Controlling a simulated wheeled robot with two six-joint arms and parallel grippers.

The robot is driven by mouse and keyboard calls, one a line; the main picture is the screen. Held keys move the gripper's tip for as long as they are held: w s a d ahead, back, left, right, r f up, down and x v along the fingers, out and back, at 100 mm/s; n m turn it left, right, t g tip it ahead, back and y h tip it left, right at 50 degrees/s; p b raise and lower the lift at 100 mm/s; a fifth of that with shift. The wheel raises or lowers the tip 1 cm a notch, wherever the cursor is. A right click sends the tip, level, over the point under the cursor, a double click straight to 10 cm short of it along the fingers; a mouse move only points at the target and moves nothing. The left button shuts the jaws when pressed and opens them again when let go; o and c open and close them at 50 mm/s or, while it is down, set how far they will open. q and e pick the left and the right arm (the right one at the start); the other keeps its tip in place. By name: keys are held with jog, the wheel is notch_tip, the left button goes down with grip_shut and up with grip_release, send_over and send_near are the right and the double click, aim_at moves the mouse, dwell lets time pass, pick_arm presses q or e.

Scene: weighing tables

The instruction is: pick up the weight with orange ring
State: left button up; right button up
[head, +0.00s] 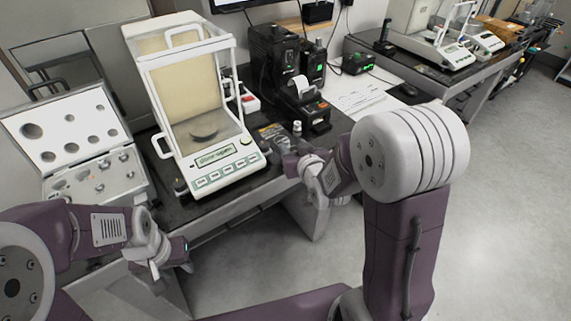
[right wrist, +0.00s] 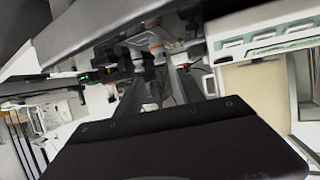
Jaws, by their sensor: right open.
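A small silvery weight (head: 297,128) stands on the dark table, just beyond my right gripper (head: 288,156). I cannot make out an orange ring on it in the head view. In the right wrist view a small orange patch (right wrist: 156,46) shows ahead of the fingers; I cannot tell if it is the ring. My right gripper is open, its two fingers apart (right wrist: 160,75) with nothing clearly held. My left gripper (head: 181,252) is low at the table's front left, and its jaws are too small to read.
A glass-sided balance (head: 222,160) stands left of my right gripper. An open weight case (head: 135,186) lies at the left. A black printer (head: 304,103) and black devices (head: 275,55) stand behind the weight. Paper sheets (head: 357,98) lie to the right.

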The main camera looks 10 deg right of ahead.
aim_at(287, 144)
jog(key=w+f, duration=0.2)
jog(key=w, duration=0.1)
jog(key=shift+w+a+f, duration=0.1)
jog(key=shift+w+f, duration=0.1)
jog(key=shift+f, duration=0.15)
jog(key=b+x, duration=0.1)
jog(key=x, duration=0.4)
jog(key=shift+f, duration=0.25)
jog(key=shift+r, duration=0.1)
jog(key=shift+c, duration=0.4)
grip_shut()
